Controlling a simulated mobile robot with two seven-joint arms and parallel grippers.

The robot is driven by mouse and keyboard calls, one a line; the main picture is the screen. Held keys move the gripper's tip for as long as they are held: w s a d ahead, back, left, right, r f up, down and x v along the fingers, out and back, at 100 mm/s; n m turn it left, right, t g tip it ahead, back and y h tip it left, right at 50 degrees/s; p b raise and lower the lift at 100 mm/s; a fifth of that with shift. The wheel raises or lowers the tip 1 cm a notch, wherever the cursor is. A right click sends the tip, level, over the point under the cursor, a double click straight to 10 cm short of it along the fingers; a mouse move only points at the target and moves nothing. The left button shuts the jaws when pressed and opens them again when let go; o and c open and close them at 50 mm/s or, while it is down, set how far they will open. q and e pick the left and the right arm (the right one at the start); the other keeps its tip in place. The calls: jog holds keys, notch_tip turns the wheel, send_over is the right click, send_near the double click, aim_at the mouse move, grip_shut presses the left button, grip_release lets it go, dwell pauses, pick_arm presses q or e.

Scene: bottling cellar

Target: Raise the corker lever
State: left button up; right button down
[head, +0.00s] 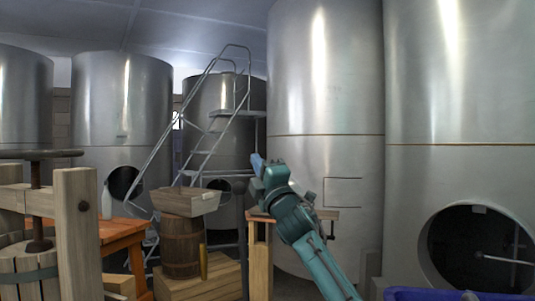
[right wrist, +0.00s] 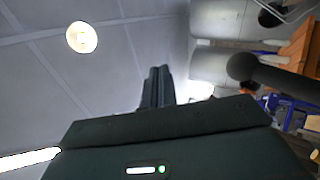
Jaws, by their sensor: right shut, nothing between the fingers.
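My right gripper (head: 257,160) is raised in the middle of the head view, above a wooden bench and in front of a large steel tank. In the right wrist view its fingers (right wrist: 158,86) are together with nothing between them. A dark bar with a rounded end (right wrist: 275,75), which looks like the corker lever, comes in from the right edge of that view. It lies beside the fingers, apart from them in the picture. My left gripper is not in view.
A wooden bench (head: 259,262) stands below my right arm. A barrel (head: 181,246) carries a wooden tray (head: 187,201). A wooden press (head: 76,235) fills the left front. A blue rim (head: 425,294) shows at bottom right. The air around the gripper looks clear.

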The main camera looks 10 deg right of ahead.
jog(key=s+r, duration=0.1)
jog(key=s, duration=0.1)
jog(key=s+d+r, duration=0.1)
jog(key=s+r, duration=0.1)
jog(key=shift+s+r+b, duration=0.1)
jog(key=shift+s+b, duration=0.15)
jog(key=shift+b, duration=0.05)
jog(key=shift+s, duration=0.1)
